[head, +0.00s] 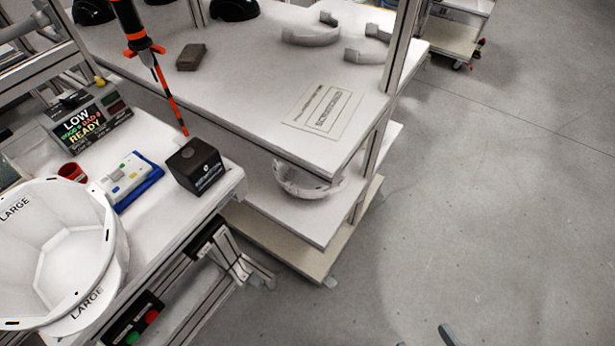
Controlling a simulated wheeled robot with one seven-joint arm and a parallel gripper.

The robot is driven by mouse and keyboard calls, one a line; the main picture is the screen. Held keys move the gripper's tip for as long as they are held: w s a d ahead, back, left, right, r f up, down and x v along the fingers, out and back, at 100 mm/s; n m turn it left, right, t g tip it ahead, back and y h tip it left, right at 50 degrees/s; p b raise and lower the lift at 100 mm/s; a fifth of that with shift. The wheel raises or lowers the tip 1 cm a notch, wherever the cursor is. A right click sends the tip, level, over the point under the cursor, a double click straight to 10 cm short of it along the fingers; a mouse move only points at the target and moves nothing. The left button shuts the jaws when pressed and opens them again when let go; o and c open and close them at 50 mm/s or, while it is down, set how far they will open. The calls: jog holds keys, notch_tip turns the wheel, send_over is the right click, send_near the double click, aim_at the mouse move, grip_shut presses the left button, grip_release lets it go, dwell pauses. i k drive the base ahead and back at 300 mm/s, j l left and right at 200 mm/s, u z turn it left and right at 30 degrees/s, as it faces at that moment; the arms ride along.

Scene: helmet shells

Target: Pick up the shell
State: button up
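A white, rounded, open shell-like piece (305,183) sits on the middle shelf of the rack, partly hidden under the top shelf. Black domed helmet shells (234,9) stand at the back of the top shelf, cut off by the upper picture edge. I cannot tell which of these the task means. A small grey tip (450,335) shows at the bottom edge over the floor and may be part of my gripper. The rest of it is out of view, so its opening is hidden. It is well apart from the rack and shells.
The rack's top shelf (250,100) holds white curved parts (312,36), a brown block (191,57) and a printed sheet. A large white bin marked LARGE (60,255) stands left on a workbench with a black box (195,165). An orange-black tool hangs above.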

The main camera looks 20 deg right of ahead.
aim_at(297, 183)
jog(key=u, duration=1.85)
jog(key=z, duration=1.85)
jog(key=i+l, duration=0.15)
jog(key=l, duration=0.25)
jog(key=i+l, duration=0.15)
jog(key=l, duration=0.2)
jog(key=i+l+u, duration=0.1)
jog(key=l, duration=0.3)
jog(key=i+l, duration=0.25)
jog(key=l, duration=0.15)
jog(key=i+l, duration=0.1)
jog(key=l, duration=0.3)
jog(key=i+l+u, duration=0.1)
jog(key=l, duration=0.3)
jog(key=i+l, duration=0.2)
jog(key=l, duration=0.2)
